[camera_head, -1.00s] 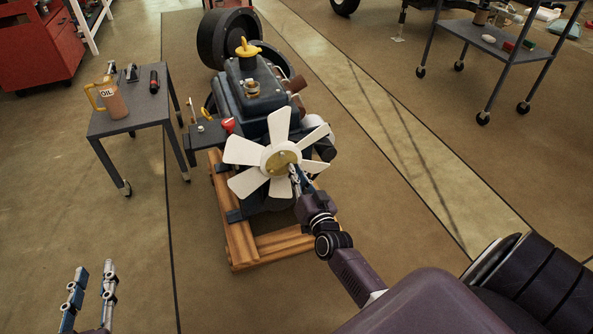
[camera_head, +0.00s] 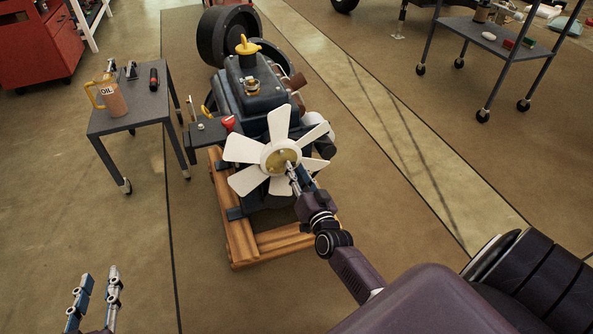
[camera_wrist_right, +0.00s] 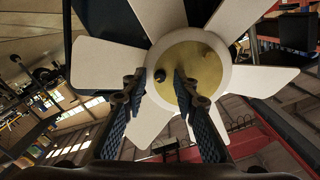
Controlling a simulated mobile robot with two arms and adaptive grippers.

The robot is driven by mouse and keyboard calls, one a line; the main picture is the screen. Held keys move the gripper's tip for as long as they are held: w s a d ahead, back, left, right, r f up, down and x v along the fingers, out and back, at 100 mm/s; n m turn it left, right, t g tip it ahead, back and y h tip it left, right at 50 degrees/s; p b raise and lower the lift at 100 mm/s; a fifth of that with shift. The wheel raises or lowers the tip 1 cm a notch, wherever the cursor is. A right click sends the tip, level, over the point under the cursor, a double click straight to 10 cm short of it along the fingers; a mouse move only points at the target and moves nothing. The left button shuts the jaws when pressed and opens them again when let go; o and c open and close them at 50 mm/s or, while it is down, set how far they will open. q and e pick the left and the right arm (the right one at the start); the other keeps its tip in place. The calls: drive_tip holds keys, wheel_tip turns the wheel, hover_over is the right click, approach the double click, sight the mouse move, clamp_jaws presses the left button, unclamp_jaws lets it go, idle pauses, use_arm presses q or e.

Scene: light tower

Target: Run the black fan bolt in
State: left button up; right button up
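The white fan (camera_head: 244,149) with a brass hub (camera_head: 274,160) is on the front of the engine. In the right wrist view the hub (camera_wrist_right: 205,72) faces me, and the black fan bolt (camera_wrist_right: 158,75) stands out of its left part. My right gripper (camera_head: 290,168) is at the hub in the head view. In the right wrist view its fingertips (camera_wrist_right: 160,82) are apart, one on each side of the bolt, with gaps between. In the head view the bolt cannot be made out. My left gripper (camera_head: 98,284) is open and empty at the lower left.
The dark engine (camera_head: 262,98) stands on a wooden pallet (camera_head: 240,238). A small grey table (camera_head: 135,112) at left carries an oil jug (camera_head: 112,99) and tools. A dark shelf cart (camera_head: 490,40) is at the upper right.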

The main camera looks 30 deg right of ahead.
drive_tip(key=v, duration=1.1)
drive_tip(key=shift+s, duration=0.4)
